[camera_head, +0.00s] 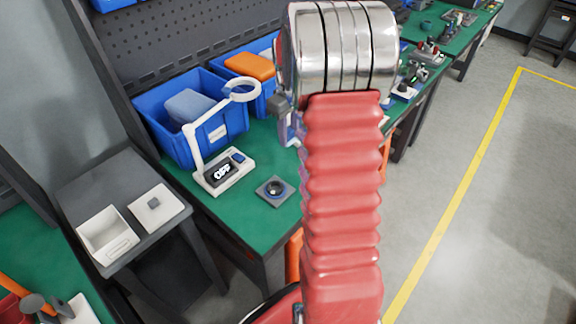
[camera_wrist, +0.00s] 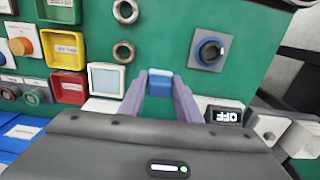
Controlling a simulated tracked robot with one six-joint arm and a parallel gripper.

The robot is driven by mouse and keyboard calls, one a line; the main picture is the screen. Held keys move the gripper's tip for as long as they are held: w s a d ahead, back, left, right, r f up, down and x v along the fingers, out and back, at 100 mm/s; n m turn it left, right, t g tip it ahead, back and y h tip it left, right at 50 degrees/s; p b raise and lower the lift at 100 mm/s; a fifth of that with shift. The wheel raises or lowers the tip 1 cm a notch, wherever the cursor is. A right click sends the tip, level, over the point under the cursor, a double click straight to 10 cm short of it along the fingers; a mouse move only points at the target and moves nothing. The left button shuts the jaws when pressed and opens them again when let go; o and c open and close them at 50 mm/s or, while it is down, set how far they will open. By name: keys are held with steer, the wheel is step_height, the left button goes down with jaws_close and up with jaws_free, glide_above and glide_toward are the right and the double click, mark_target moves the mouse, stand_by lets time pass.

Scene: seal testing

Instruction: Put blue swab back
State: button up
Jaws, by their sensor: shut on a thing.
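In the wrist view my gripper (camera_wrist: 160,88) has its two pale purple fingers shut on a small blue block-like thing, which I take as the blue swab (camera_wrist: 159,86). It is held over the green bench top (camera_wrist: 180,25). Its lower part is hidden between the fingers, and I cannot tell its height above the bench. In the head view my red arm hides most of the gripper and the swab.
Blue bins (camera_head: 165,147) stand behind. A red tray (camera_wrist: 69,88), a yellow tray (camera_wrist: 66,46) and a pale square dish (camera_wrist: 106,79) lie left of the gripper.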

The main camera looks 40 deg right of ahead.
steer(key=shift+f, duration=3.15)
steer(key=shift+f, duration=1.85)
steer(key=shift+f, duration=0.1)
steer(key=o, duration=1)
